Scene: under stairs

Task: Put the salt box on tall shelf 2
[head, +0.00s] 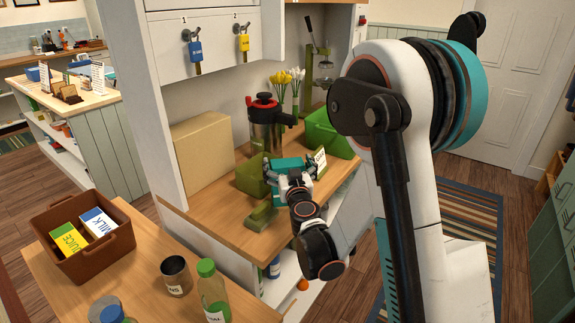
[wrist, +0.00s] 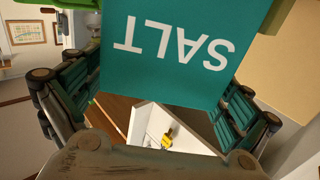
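The teal salt box (wrist: 180,50) fills the upper middle of the wrist view, its white SALT lettering upside down. The fingers of my gripper (wrist: 160,100) lie along both its sides and appear to touch it. In the head view, the salt box (head: 287,163) shows as a teal patch at my gripper (head: 289,178), above the wooden counter (head: 205,220). My gripper hides much of it. A white panel (head: 215,45) above the counter has labels 1 and 2 over a blue padlock (head: 196,52) and a yellow padlock (head: 243,42). I cannot tell which surface is tall shelf 2.
A brown basket (head: 85,255), a metal cup (head: 175,276) and a green bottle (head: 213,292) stand in front.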

